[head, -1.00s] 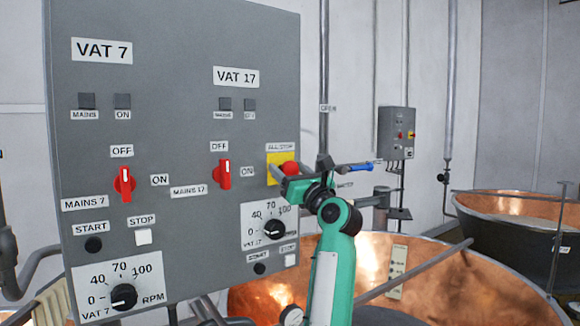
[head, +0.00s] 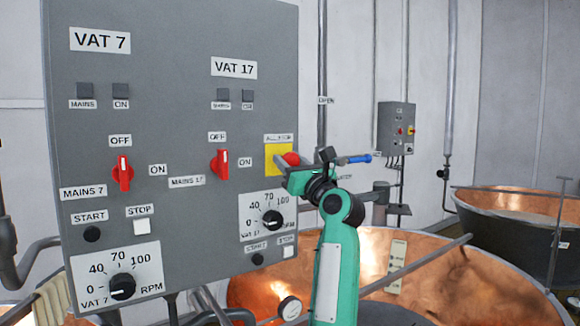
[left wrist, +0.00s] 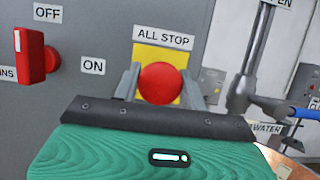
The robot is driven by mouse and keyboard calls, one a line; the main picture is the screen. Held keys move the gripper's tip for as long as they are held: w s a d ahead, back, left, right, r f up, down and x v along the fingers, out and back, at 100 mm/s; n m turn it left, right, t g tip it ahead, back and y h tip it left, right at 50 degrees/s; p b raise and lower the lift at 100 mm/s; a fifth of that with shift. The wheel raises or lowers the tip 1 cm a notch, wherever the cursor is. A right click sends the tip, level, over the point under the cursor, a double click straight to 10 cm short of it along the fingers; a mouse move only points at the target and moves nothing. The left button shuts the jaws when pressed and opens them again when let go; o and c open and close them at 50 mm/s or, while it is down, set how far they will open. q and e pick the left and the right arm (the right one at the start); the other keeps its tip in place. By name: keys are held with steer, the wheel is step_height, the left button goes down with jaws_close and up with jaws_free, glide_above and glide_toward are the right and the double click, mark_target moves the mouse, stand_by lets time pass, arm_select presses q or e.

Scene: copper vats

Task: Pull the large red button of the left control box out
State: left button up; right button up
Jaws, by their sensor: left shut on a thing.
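The left control box (head: 180,190) is a large grey panel filling the left of the head view. Its large red button (head: 291,159) sits on a yellow plate (head: 272,158) under an ALL STOP label at the panel's right edge. My left gripper (head: 290,165) is at the button, its arm coming up from below. In the left wrist view the red button (left wrist: 160,83) is between the two grey fingers (left wrist: 160,87), which are shut on it from both sides. The button's stem is hidden. My right gripper is not in view.
Red switches (head: 221,164) and a VAT 17 dial (head: 271,220) lie close to the gripper on the panel. A valve with a blue handle (head: 358,159) is just right of it. A copper vat (head: 400,270) stands below right.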

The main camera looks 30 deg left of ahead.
arm_select(q)
steer(key=shift+f, duration=0.15)
steer(key=o, duration=1.1)
steer(key=shift+o, duration=1.1)
steer(key=shift+d, duration=0.15)
steer(key=shift+s+d, duration=0.1)
steer(key=shift+d, duration=0.05)
steer(key=b+v, duration=0.6)
steer(key=v, duration=0.7)
steer(key=shift+s+d, duration=0.2)
steer(key=shift+d, duration=0.1)
steer(key=shift+f, duration=0.1)
